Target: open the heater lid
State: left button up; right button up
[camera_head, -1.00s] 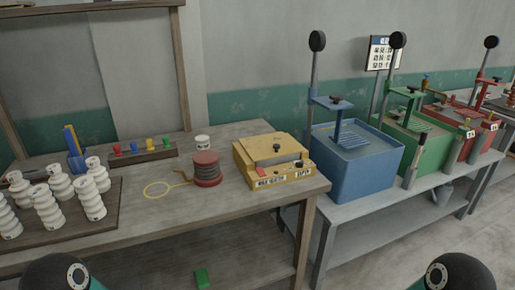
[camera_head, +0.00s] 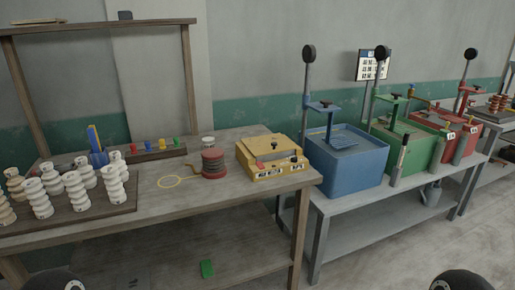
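A yellow box (camera_head: 272,157) with a dark knob and a small red part on top stands at the right end of the wooden table; it may be the heater. Its top looks shut, and its front carries white labels. Neither of my grippers is in view. Only dark rounded parts of my arms show at the bottom left and bottom right edges, well short of the table.
The wooden table (camera_head: 150,212) also holds a red spool (camera_head: 213,164), a yellow ring (camera_head: 181,182) and white ribbed insulators (camera_head: 75,190) on a board. Blue (camera_head: 345,165), green (camera_head: 408,150) and red (camera_head: 457,140) tanks stand on a grey bench to the right. Open floor lies in front.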

aim_at(269, 144)
jog(key=z, duration=0.3)
jog(key=i, duration=0.75)
jog(key=u, duration=2.05)
jog(key=k, duration=0.95)
jog(key=z, duration=0.9)
jog(key=i, duration=0.3)
jog(key=z, duration=0.25)
